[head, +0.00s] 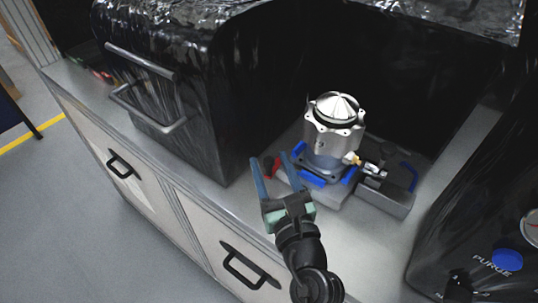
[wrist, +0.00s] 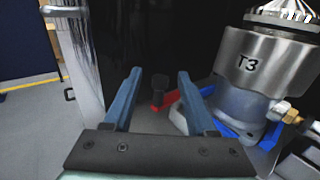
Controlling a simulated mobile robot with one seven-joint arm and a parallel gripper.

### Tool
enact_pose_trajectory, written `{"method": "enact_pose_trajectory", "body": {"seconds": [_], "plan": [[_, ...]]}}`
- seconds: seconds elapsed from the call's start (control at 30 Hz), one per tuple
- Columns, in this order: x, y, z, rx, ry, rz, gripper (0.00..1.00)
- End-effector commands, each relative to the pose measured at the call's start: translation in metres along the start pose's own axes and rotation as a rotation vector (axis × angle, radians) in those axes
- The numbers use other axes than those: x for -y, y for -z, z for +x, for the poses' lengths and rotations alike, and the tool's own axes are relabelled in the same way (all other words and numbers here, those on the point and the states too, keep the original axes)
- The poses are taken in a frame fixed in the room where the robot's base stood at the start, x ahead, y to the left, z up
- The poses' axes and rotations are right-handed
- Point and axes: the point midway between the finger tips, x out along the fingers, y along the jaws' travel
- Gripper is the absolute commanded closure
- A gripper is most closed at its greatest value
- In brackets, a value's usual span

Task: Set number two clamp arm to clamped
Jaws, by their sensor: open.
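A silver machined housing (head: 332,130) stands upright on a fixture base, and reads "T3" in the wrist view (wrist: 258,65). A red clamp arm (head: 272,166) sticks out at the left of the fixture. In the wrist view the red arm (wrist: 172,98) carries an upright black knob (wrist: 158,88). Blue parts (head: 312,180) sit around the housing's foot. No number shows on any arm. My gripper (head: 269,159) is open and empty, its blue fingers pointing toward the red arm. In the wrist view the knob appears between the fingertips (wrist: 159,73); contact cannot be told.
A grey block (head: 384,200) with a brass and silver fitting (head: 370,167) adjoins the fixture on the right. A black cabinet with a bar handle (head: 150,115) stands left. A dark unit marked "PURGE" (head: 492,264) stands front right. The counter (head: 375,245) is bare in front.

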Motion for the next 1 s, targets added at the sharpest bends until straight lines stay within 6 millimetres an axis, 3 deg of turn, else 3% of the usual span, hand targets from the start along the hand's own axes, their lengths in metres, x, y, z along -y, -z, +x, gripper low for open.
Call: {"method": "enact_pose_trajectory", "body": {"seconds": [0.2, 0.5, 0.83, 1.0], "plan": [[0.000, 0.000, 0.016, 0.000, 0.001, 0.000, 0.43], [0.000, 0.000, 0.018, -0.001, 0.000, 0.000, 0.43], [0.000, 0.000, 0.017, -0.001, 0.000, 0.000, 1.00], [0.000, 0.000, 0.017, -0.001, 0.000, 0.000, 1.00]]}}
